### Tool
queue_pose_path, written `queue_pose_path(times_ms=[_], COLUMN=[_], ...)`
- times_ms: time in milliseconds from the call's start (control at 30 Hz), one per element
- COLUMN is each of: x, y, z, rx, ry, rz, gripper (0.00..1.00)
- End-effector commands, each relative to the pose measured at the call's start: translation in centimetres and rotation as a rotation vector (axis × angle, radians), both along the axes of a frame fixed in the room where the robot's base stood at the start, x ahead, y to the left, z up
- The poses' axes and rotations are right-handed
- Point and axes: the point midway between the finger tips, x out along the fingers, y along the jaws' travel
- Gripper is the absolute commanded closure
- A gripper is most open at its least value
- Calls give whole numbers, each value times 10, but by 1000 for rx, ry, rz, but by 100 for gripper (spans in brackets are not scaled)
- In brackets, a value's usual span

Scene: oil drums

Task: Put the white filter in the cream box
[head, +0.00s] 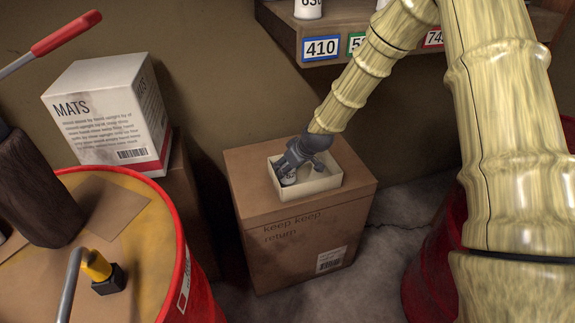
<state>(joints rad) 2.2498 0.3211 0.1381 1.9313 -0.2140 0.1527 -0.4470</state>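The cream box (322,185) is a shallow open tray on top of a brown carton, near the middle of the head view. My dark grey gripper (298,168) reaches down into it from the upper right. A small white thing, which looks like the white filter (289,180), is inside the box at its left side, right below my fingers. My gripper covers part of it. I cannot tell whether the fingers are closed on it or only beside it. The right part of the box floor looks bare.
The brown carton (305,245) stands on the floor between two red drums. The left drum (185,270) carries a dark cylinder and a yellow-and-black fitting. A white MATS box (105,110) is behind it. A shelf with number labels (320,47) is at the top, bearing white canisters.

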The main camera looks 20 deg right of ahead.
Motion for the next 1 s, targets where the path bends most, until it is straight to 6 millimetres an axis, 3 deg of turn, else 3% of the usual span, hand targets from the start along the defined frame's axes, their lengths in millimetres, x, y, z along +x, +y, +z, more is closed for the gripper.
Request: queue_pose_path(times_ms=[33, 100, 467, 633, 1000], x=[0, 0, 0, -1, -26], y=[0, 0, 0, 0, -13], z=[0, 0, 3, 18, 60], rx=[0, 0, 0, 0, 0], ry=[0, 0, -1, -2, -2], rz=[0, 0, 0, -1, -1], gripper=[38, 27, 27, 27, 27])
